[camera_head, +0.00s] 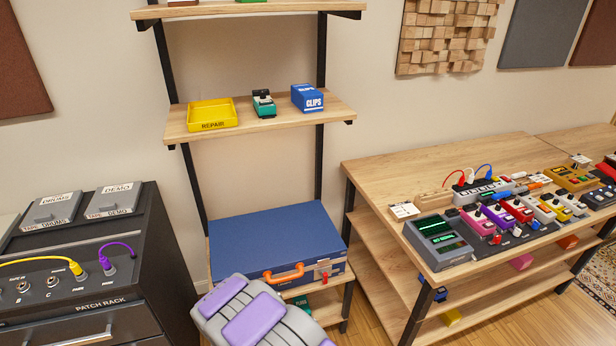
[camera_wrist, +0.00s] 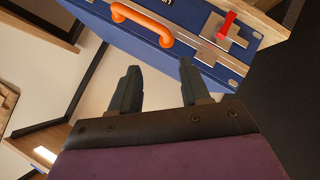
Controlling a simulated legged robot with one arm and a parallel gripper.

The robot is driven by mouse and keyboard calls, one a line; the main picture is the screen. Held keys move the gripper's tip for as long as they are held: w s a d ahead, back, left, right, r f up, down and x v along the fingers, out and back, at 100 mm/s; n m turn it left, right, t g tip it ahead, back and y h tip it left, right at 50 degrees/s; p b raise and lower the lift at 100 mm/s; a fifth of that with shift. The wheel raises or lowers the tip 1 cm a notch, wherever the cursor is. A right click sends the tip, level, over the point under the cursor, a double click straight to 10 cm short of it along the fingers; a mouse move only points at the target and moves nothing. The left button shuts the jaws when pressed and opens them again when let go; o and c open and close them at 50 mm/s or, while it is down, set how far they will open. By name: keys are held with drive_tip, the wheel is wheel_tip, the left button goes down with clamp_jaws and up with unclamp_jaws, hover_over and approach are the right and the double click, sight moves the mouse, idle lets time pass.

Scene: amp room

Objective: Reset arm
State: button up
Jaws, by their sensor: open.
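My arm (camera_head: 253,316) shows at the bottom middle of the head view, grey with purple panels, in front of the shelf unit. My gripper's fingertips are not visible in that view. In the wrist view my gripper (camera_wrist: 158,82) has its two dark fingers apart, with nothing between them. Beyond the fingers is a blue case (camera_wrist: 188,42) with an orange handle (camera_wrist: 142,22) and a red latch (camera_wrist: 226,25). In the head view the same blue case (camera_head: 275,238) lies flat on the low shelf, just behind my arm. I cannot tell the exact gap between gripper and case.
A yellow repair tray (camera_head: 212,112), a green pedal (camera_head: 264,104) and a blue clips box (camera_head: 311,98) stand on the shelf above. A black patch rack (camera_head: 95,262) stands at left. A wooden table (camera_head: 430,165) with several pedals stands at right.

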drive_tip(key=s+d+r+m+g+y, duration=0.15)
drive_tip(key=s+d+r+g, duration=0.35)
drive_tip(key=r, duration=0.6)
drive_tip(key=s+d+r+m+g+y, duration=0.1)
drive_tip(key=s+d+r+m, duration=0.25)
drive_tip(key=d+r, duration=0.45)
drive_tip(key=s+d+r+m+g, duration=0.1)
drive_tip(key=s+d+r, duration=0.4)
drive_tip(key=s, duration=0.6)
drive_tip(key=s+d+r+m+g+h, duration=0.1)
drive_tip(key=s+d+r+g, duration=0.2)
drive_tip(key=s, duration=0.8)
drive_tip(key=s+d+r+m+g, duration=0.1)
drive_tip(key=s+d+r+g, duration=0.2)
drive_tip(key=s, duration=0.9)
drive_tip(key=d+r, duration=0.3)
drive_tip(key=d, duration=0.1)
drive_tip(key=shift+r+m+h, duration=0.3)
drive_tip(key=shift+r+h, duration=0.05)
drive_tip(key=shift+o, duration=0.5)
